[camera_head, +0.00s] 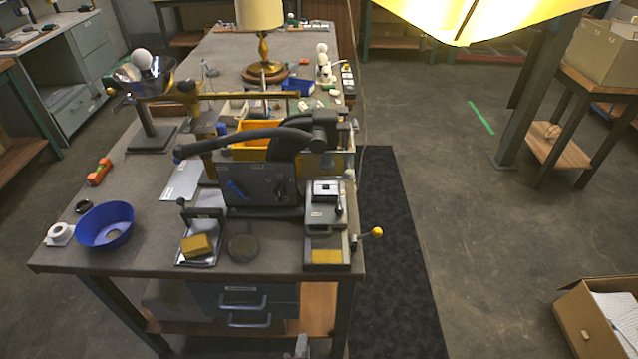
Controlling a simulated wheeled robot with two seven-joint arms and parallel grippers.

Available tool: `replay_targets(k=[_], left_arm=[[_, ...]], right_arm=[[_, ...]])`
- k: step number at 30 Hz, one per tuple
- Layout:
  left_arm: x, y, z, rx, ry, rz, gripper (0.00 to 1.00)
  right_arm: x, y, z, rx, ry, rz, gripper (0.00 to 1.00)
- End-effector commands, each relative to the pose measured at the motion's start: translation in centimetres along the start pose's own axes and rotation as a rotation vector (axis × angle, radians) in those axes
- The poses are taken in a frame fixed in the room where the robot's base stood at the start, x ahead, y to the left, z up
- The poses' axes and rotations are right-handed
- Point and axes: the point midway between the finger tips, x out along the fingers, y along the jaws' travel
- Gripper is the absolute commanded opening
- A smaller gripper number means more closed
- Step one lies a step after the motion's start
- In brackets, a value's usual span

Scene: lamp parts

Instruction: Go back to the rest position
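A small grey piece at the bottom edge looks like the tip of my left gripper (300,348). It is low, in front of the workbench (150,262), and apart from everything on the bench top. Most of it is cut off by the frame, so I cannot see whether it is open or shut. My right gripper is not in view. A brass lamp (263,52) with a cream shade (259,14) stands upright toward the far end of the bench.
A blue bowl (105,226), a dark machine (262,184) and a lever press (326,230) with a yellow knob crowd the near bench. A yellow shade (480,14) hangs at top right. A cardboard box (582,322) sits on the right floor. The dark mat (390,240) is clear.

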Motion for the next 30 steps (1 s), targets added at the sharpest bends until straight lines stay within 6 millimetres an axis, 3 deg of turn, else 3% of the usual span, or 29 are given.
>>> replay_targets(k=[5, 9, 14, 18, 21, 24, 30], left_arm=[[1.6, 7.3, 5.1, -0.136, -0.052, 0.163, 0.21], [1.3, 15.4, 11.4, -0.333, -0.162, 0.348, 0.21], [-2.2, 24.3, 18.8, -0.617, -0.373, 0.548, 0.21], [-6.9, 30.4, 23.1, -0.854, -0.577, 0.675, 0.21], [-9.8, 33.0, 24.7, -0.982, -0.695, 0.727, 0.21], [-11.6, 34.5, 25.5, -1.058, -0.768, 0.753, 0.21], [-12.4, 35.1, 25.7, -1.093, -0.801, 0.764, 0.21]], right_arm=[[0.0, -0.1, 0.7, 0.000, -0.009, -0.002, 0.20], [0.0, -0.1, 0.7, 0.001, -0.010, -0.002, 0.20], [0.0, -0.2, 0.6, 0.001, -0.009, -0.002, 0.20], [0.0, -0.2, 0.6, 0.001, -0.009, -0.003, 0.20], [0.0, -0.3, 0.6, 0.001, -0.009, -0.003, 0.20], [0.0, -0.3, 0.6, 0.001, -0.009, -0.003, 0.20], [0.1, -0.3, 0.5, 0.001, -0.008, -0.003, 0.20]])
